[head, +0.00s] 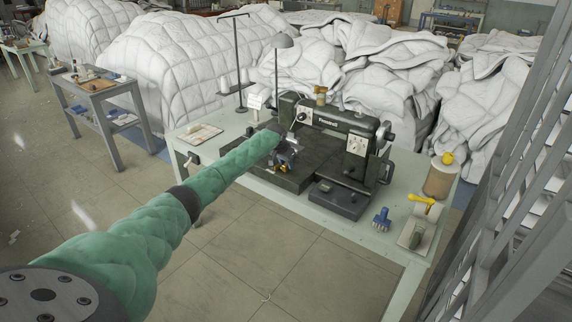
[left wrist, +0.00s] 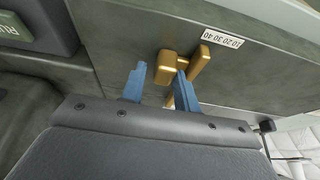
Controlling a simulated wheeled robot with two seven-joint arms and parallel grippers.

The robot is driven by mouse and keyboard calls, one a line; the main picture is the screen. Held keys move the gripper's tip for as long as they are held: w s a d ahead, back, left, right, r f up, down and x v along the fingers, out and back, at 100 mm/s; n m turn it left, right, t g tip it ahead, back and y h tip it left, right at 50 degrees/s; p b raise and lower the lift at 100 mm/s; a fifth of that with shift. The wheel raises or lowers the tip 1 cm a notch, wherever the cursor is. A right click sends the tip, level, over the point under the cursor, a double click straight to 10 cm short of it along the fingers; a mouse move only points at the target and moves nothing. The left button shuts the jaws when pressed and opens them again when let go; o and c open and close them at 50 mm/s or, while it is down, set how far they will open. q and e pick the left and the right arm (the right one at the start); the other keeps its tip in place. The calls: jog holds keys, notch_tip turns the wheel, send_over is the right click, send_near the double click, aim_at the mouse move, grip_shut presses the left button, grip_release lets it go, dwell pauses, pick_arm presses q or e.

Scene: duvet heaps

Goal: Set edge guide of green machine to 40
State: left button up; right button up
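The dark green sewing machine (head: 330,118) stands on a pale green table, its bed (head: 262,160) reaching to the left. My left gripper (head: 287,160) is at the left part of the machine, over the bed; the padded green sleeve of my arm hides some of it. In the left wrist view its two blue fingers (left wrist: 160,84) are apart. The brass edge guide (left wrist: 168,66) shows at the fingertips, close to the right finger, with a gap to the left finger. A white number strip (left wrist: 222,39) with marks 10 to 40 lies beside the guide. My right gripper is not in view.
White duvet heaps (head: 165,65) stand behind. A grey metal frame (head: 510,190) rises at right.

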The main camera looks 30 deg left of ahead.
pick_arm(q)
jog(key=shift+r, duration=0.15)
